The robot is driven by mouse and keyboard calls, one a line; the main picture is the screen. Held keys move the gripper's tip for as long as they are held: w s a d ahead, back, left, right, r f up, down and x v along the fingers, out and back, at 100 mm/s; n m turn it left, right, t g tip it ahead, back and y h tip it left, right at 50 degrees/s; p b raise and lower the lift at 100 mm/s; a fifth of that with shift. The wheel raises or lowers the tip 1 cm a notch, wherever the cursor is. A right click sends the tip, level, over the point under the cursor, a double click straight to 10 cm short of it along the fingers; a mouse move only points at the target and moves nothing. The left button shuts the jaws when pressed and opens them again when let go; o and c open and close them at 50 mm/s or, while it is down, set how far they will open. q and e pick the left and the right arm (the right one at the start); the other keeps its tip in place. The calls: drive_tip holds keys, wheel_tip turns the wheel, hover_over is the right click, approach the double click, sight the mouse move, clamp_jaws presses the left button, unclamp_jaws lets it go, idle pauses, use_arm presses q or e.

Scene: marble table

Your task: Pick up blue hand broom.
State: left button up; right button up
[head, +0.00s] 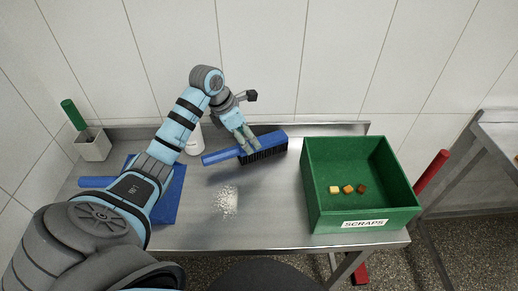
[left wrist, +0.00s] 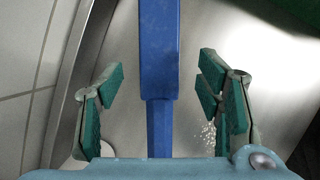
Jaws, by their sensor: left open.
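The blue hand broom (head: 270,144) lies on the steel table (head: 265,215) near its back edge. Its handle points left and its dark bristles face the front. My left gripper (head: 248,141) is over the broom near where handle and head meet. In the left wrist view the broom (left wrist: 159,60) runs up the middle between the spread fingers of my left gripper (left wrist: 165,95). The fingers are open, with a gap on both sides of the broom. My right gripper does not show.
A green bin (head: 315,190) labelled SCRAPS stands on the right with several small cubes inside. A pile of white crumbs (head: 228,202) lies in front of the broom. A blue dustpan (head: 172,200) is partly behind my arm.

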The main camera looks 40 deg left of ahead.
use_arm(q)
drive_tip(key=x, duration=0.4)
drive_tip(key=shift+w+f, duration=0.1)
drive_tip(key=shift+f, duration=0.2)
clamp_jaws()
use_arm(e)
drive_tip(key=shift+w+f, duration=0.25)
use_arm(q)
drive_tip(key=shift+r, duration=0.1)
wheel_tip(320, 180, up, 20)
drive_tip(key=p, duration=0.7)
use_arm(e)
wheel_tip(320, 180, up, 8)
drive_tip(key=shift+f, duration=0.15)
use_arm(q)
drive_tip(key=c, duration=0.7)
unclamp_jaws()
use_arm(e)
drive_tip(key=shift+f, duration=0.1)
use_arm(q)
drive_tip(key=c, duration=0.4)
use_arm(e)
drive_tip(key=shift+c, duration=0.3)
